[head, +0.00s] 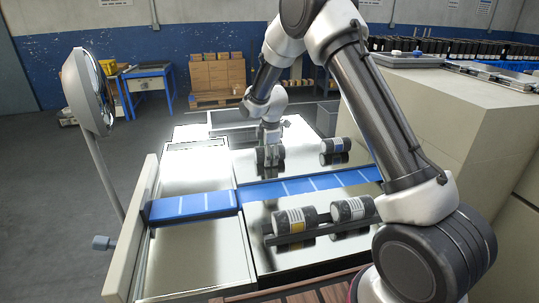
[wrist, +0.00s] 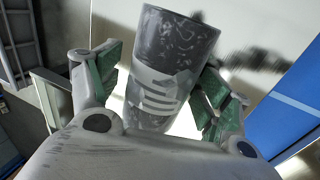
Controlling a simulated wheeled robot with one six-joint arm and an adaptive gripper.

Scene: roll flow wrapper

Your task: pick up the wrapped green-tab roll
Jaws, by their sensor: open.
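A dark grey wrapped roll (wrist: 165,60) with a white striped band lies between the two fingers of my gripper (wrist: 160,88) in the wrist view. The fingers have green pads and stand open on either side of it; I cannot tell whether either pad touches. In the head view the same roll (head: 278,157) lies on the shiny machine top behind the blue belt, partly hidden by my gripper (head: 268,150). No green tab on it can be made out. Another roll with a blue tab (head: 336,145) lies to its right.
Nearer, a yellow-tab roll (head: 290,221) and another wrapped roll (head: 352,209) lie by a dark rail. The blue belt (head: 195,204) crosses the machine top. A round mirror-like disc (head: 88,90) on a post stands at left, a beige cabinet (head: 455,110) at right.

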